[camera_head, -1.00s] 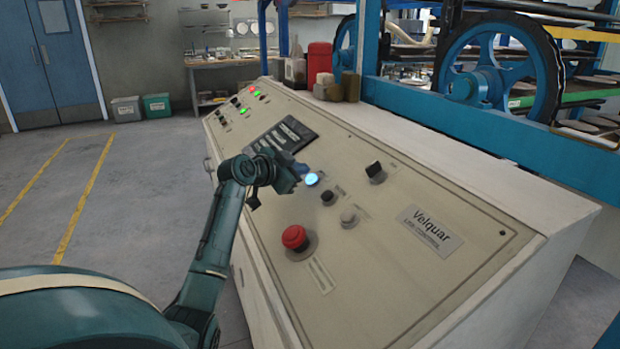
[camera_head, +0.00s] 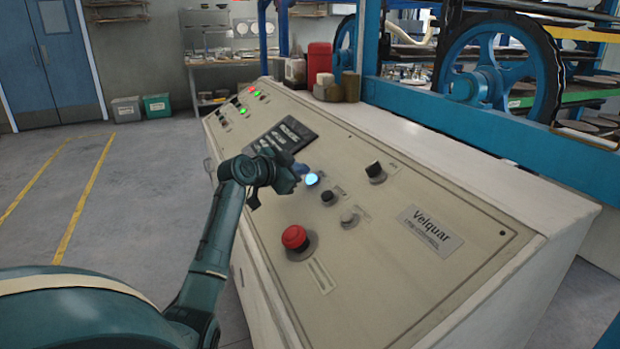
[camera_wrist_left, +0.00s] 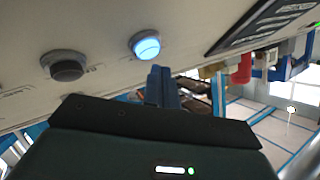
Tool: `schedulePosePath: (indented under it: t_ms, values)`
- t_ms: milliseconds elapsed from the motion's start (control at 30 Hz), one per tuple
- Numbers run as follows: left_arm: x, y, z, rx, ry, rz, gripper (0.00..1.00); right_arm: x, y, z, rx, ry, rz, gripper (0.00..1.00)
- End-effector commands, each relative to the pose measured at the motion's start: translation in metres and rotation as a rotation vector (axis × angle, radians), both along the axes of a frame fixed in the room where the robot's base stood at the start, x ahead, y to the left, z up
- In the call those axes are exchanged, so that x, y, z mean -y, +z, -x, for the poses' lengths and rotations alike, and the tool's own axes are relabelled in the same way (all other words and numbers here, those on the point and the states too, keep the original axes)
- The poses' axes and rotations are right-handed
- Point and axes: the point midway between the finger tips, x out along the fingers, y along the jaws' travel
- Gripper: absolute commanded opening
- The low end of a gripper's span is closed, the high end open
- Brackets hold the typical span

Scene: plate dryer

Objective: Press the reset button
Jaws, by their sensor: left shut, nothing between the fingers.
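A glowing blue button (camera_head: 312,179) sits on the sloping cream control panel (camera_head: 400,270); I cannot read a label for it. It also shows lit in the left wrist view (camera_wrist_left: 146,46). My left gripper (camera_head: 302,170) is just left of the blue button in the head view. Its blue fingers (camera_wrist_left: 161,72) are together and empty, with the tips just below the button in the wrist view. I cannot tell whether they touch it. My right gripper is not in view.
A black button (camera_head: 328,198), a grey button (camera_head: 350,217), a black selector knob (camera_head: 375,171) and a red mushroom button (camera_head: 295,238) are nearby on the panel. A dark display (camera_head: 283,137) lies beyond the gripper. Blue machinery (camera_head: 490,130) stands behind.

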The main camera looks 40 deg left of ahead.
Motion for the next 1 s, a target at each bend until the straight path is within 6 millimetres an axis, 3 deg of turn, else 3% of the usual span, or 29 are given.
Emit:
schedulePosePath:
  t_ms: [1000]
  values:
    - [0.0019, -0.0075, -0.0038, 0.0, 0.0, 0.0, 0.0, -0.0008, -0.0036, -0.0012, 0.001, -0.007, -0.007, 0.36]
